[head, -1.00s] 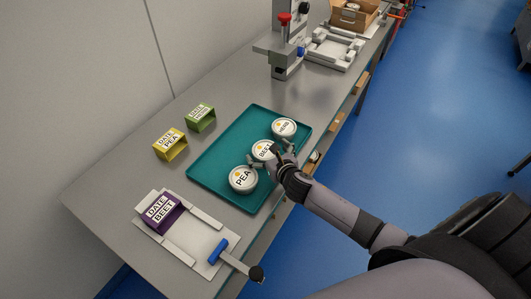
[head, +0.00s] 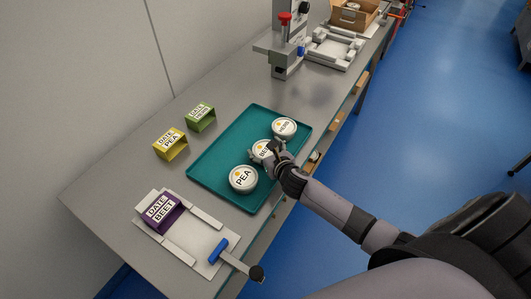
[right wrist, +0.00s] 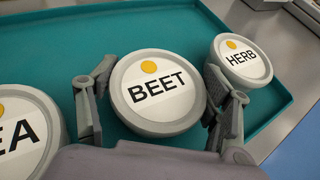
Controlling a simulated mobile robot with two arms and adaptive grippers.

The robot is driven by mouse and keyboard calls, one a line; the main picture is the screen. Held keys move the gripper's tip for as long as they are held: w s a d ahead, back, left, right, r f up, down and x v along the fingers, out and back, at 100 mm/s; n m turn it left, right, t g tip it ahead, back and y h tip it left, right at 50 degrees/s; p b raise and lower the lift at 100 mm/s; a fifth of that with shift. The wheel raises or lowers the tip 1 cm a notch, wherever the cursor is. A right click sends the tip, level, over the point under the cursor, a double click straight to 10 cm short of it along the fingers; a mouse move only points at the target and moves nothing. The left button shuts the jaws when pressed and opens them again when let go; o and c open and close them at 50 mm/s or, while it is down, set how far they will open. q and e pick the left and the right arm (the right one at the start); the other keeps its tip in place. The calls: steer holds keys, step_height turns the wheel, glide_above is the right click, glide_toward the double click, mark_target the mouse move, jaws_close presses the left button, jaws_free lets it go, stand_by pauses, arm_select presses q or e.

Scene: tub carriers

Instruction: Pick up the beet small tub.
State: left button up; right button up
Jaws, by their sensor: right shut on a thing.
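The beet small tub (right wrist: 155,95) is a round grey tub with a white lid, an orange dot and the word BEET. It stands on the teal tray (head: 215,160), between the pea and herb tubs; it also shows in the head view (head: 261,149), partly hidden by my gripper. My right gripper (right wrist: 158,105) has one finger on each side of the beet tub and is shut on it; it also shows in the head view (head: 272,154). The tub appears still on or very close to the tray. My left gripper is not in view.
The pea tub (head: 243,179) and herb tub (head: 284,128) stand close on either side. Purple (head: 161,211), yellow (head: 170,144) and green (head: 201,116) sleeves stand left of the tray. A fixture with a blue clamp (head: 218,250) lies in front; a press (head: 287,50) stands behind.

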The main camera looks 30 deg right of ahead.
steer(key=c, duration=0.5)
steer(key=shift+r, duration=0.1)
